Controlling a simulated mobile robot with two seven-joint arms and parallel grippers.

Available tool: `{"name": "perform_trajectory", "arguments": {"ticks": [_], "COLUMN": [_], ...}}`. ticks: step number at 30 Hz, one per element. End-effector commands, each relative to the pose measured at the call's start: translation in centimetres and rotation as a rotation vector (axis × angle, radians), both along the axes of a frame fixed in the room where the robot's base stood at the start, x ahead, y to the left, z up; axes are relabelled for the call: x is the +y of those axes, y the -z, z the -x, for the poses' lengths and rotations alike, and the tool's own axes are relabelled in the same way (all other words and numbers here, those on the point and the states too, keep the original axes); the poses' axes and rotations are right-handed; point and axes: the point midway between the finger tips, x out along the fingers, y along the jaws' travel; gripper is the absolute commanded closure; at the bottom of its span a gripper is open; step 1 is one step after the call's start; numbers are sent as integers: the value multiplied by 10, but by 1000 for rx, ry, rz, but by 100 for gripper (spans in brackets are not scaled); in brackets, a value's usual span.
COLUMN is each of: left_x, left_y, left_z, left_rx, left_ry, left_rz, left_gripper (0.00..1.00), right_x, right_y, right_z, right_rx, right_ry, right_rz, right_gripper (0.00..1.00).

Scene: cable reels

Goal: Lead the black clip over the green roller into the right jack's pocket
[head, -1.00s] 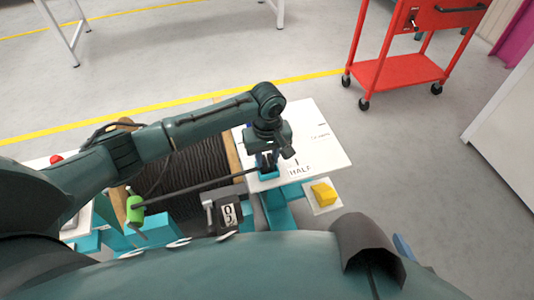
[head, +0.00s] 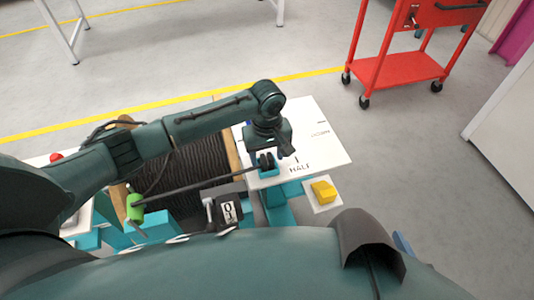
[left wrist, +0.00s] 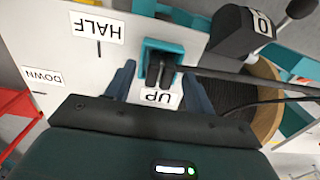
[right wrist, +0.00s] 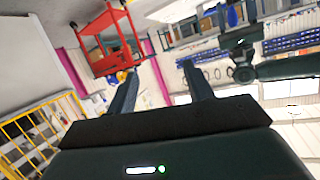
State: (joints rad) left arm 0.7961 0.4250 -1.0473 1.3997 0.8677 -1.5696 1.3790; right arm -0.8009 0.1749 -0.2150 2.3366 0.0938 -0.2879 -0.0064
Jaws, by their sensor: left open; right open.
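The black clip (left wrist: 154,76) sits in the teal pocket (left wrist: 178,46) on the white plate, beside the word UP; it also shows in the head view (head: 267,160). A dark cable (head: 200,183) runs from the clip to the green roller (head: 135,208) on the left. Its exact lie on the roller is too small to tell. My left gripper (left wrist: 159,70) is open above the pocket, one finger on each side of it. In the head view its fingers are partly hidden by the wrist. My right gripper (right wrist: 160,70) is open and empty, pointing into the room.
The brown cable reel (head: 185,165) lies below my left arm. A counter box (head: 228,211) stands between roller and pocket. A red cart (head: 400,75) stands on open floor behind.

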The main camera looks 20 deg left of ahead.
Motion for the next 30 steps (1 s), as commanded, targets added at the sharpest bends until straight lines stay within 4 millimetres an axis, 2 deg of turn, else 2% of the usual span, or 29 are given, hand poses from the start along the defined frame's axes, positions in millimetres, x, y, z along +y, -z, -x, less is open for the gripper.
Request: {"name": "perform_trajectory", "arguments": {"ticks": [5, 12, 18, 24, 30], "left_x": [0, 0, -1, 0, 0], "left_y": [-27, -82, -116, -129, -130], "left_z": [-1, -1, -1, 0, 0], "left_rx": [-4, -5, -3, -2, -1], "left_ry": [0, 0, 0, -1, -1], "left_rz": [2, 2, 3, 1, 1], "left_gripper": [46, 46, 46, 46, 46], "right_x": [1, 5, 10, 13, 13], "right_y": [-3, 1, 4, 7, 8], "right_z": [1, -3, -6, -5, -5], "right_rx": [16, 58, 80, 95, 96], "right_ry": [-1, -13, -22, -26, -26], "right_rz": [-3, -3, -7, -13, -13], "right_gripper": [48, 48, 48, 48, 48]}}
